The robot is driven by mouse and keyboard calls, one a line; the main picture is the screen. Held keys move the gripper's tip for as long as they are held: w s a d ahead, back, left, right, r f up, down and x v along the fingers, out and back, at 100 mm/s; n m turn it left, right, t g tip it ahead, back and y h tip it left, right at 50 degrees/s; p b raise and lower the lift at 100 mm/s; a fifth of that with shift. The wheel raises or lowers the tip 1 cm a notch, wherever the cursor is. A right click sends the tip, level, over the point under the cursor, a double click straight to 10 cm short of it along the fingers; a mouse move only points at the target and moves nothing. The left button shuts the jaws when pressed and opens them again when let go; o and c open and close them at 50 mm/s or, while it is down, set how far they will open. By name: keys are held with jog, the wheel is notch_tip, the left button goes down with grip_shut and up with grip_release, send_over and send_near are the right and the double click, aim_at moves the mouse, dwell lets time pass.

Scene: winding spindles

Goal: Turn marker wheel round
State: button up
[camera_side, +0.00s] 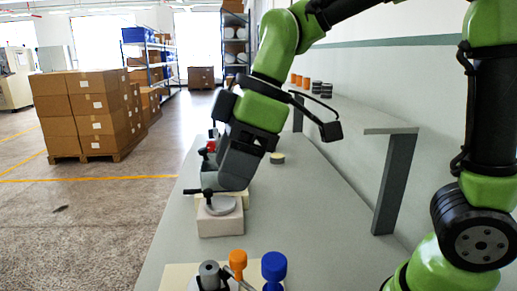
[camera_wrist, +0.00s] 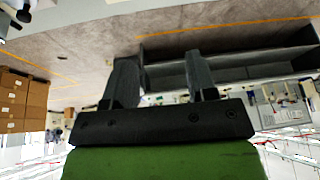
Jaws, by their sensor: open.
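A round grey wheel (camera_side: 220,206) lies flat on a pale block on the bench, with a small black knob at its left edge. I take it for the marker wheel, though no mark on it can be made out. My gripper is low over the bench, just above and behind this wheel in the side view; its fingertips cannot be made out there, nor whether they touch the wheel. In the wrist view my gripper (camera_wrist: 160,72) shows two dark fingers apart with nothing between them. The wheel cannot be made out in the wrist view.
Orange (camera_side: 237,262) and blue (camera_side: 274,268) spindles stand on a pale board at the near end of the bench (camera_side: 318,225). A raised shelf (camera_side: 362,120) with small jars runs along the right. A small round item (camera_side: 277,158) lies farther back.

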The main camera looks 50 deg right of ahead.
jog(key=shift+s+d+r+m+t, duration=0.25)
jog(key=shift+s+d+r+m, duration=0.15)
jog(key=shift+s+d+m, duration=0.3)
jog(key=shift+s+d+r+m+t, duration=0.25)
jog(key=shift+s+d+r+m, duration=0.2)
jog(key=shift+m, duration=0.35)
jog(key=shift+f, duration=0.1)
jog(key=w+a+f+n+g+h, duration=0.1)
jog(key=w+a+f+n, duration=0.1)
jog(key=a+f+n, duration=0.3)
jog(key=w+a+f+n+g+h, duration=0.1)
jog(key=w+a+f+n, duration=0.1)
jog(key=a+f+n, duration=0.2)
jog(key=w+a+f+n+g+h, duration=0.1)
jog(key=w+a+f+n, duration=0.1)
jog(key=a+f+n, duration=0.3)
jog(key=shift+a+f+n+g+h, duration=0.15)
jog(key=shift+f+n+h, duration=0.05)
jog(key=shift+f, duration=0.45)
jog(key=shift+a+f+n+g+h, duration=0.15)
jog(key=shift+f+n+h, duration=0.05)
jog(key=shift+f, duration=0.4)
notch_tip(320, 180, down, 10)
jog(key=shift+r, duration=0.1)
jog(key=shift+c, duration=0.2)
